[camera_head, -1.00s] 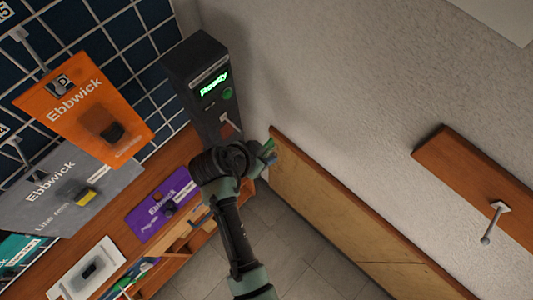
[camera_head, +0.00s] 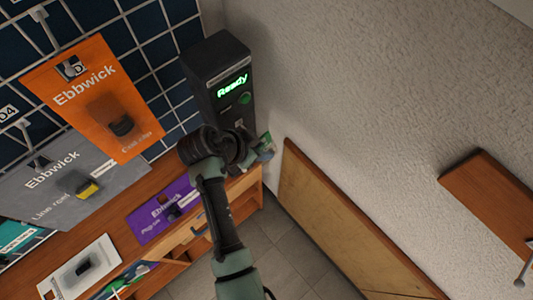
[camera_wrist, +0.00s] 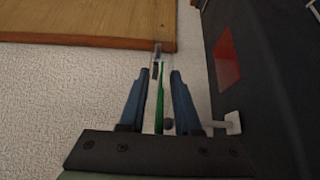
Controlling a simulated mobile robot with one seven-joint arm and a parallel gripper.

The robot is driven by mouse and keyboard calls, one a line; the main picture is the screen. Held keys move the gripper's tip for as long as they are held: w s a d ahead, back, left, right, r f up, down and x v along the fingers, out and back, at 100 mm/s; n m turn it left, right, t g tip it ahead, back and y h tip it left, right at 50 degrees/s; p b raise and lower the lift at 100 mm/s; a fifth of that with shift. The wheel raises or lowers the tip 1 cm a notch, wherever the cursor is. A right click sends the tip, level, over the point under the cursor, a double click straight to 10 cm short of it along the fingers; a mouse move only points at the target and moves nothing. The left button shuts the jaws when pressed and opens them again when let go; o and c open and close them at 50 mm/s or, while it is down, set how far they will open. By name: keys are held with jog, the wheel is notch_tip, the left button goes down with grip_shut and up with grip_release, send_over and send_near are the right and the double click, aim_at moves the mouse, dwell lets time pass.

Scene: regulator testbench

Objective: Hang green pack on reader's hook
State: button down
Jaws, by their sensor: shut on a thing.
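The green pack (camera_wrist: 160,105) shows as a thin green edge in the wrist view, upright between the two blue-grey fingers of my gripper (camera_wrist: 160,75), which is shut on it. In the head view my gripper (camera_head: 262,147) is below the dark reader (camera_head: 218,80), mostly hidden by my wrist. The reader has a green "Ready" display. Its white hook (camera_wrist: 228,124) comes out of the reader's face at the right in the wrist view and runs behind the right finger. A dark round tip shows close beside the pack. I cannot tell whether they touch.
A wooden board (camera_head: 335,225) stands along the wall, right of my gripper. Orange (camera_head: 95,100) and grey (camera_head: 70,190) packs hang on a rack at left. A purple pack (camera_head: 160,212) is by the wooden bench. A wall shelf (camera_head: 485,200) is at right.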

jog(key=shift+w+a+f+b, duration=0.2)
jog(key=shift+w+a+b, duration=0.35)
jog(key=shift+w, duration=0.1)
jog(key=shift+w+a+f+b, duration=0.15)
jog(key=shift+w+a+b, duration=0.25)
jog(key=shift+w+b, duration=0.2)
jog(key=shift+w, duration=0.1)
jog(key=c, duration=0.5)
grip_release()
